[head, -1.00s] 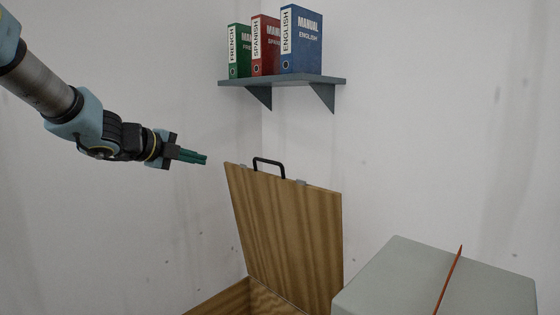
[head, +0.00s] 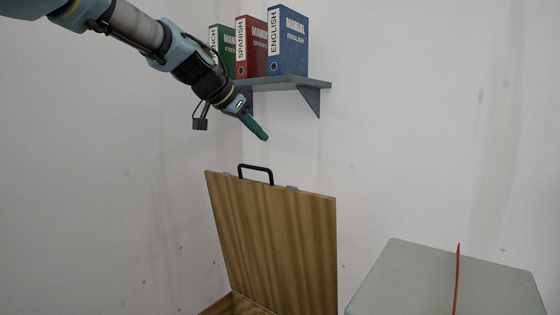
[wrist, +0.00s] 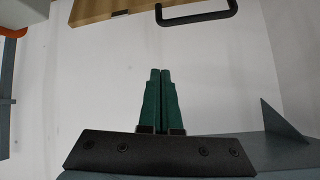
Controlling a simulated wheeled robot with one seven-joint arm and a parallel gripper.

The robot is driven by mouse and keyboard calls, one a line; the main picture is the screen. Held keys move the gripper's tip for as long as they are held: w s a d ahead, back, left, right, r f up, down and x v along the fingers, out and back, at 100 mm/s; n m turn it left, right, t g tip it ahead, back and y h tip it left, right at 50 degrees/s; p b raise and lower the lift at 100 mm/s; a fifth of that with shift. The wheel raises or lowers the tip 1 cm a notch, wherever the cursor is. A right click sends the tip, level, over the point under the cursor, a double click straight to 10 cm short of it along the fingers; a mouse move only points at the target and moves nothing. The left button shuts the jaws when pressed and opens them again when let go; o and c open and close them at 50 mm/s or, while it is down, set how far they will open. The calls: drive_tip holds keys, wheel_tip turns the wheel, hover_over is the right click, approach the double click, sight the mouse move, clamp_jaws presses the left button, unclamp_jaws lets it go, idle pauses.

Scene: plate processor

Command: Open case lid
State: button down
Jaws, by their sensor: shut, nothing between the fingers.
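The wooden case lid (head: 272,235) stands raised and nearly upright in the head view, with its inner face toward me. Its black handle (head: 256,168) and two small grey catches are on the top edge. The case body is mostly cut off at the bottom of the head view. My gripper (head: 265,136) is above the handle, apart from it, its green fingers pointing down and right. In the wrist view my gripper (wrist: 160,72) is shut and empty. The lid's edge (wrist: 105,8) and the handle (wrist: 200,14) show at the top of that view.
A grey wall shelf (head: 290,81) with green, red and blue manuals is close behind my arm. A grey box or table (head: 410,280) with a thin orange-red rod (head: 457,280) stands at the lower right. Bare wall lies between shelf and lid.

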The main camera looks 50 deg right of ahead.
sight(270, 171)
drive_tip(key=d+f+p, duration=0.1)
drive_tip(key=f, duration=0.1)
drive_tip(key=d+f+p, duration=0.2)
drive_tip(key=f, duration=0.1)
drive_tip(key=d+f+p, duration=0.2)
drive_tip(key=shift+s+d+f, duration=0.1)
drive_tip(key=shift+d+f, duration=0.05)
drive_tip(key=shift+f, duration=0.05)
drive_tip(key=shift+a+f, duration=0.45)
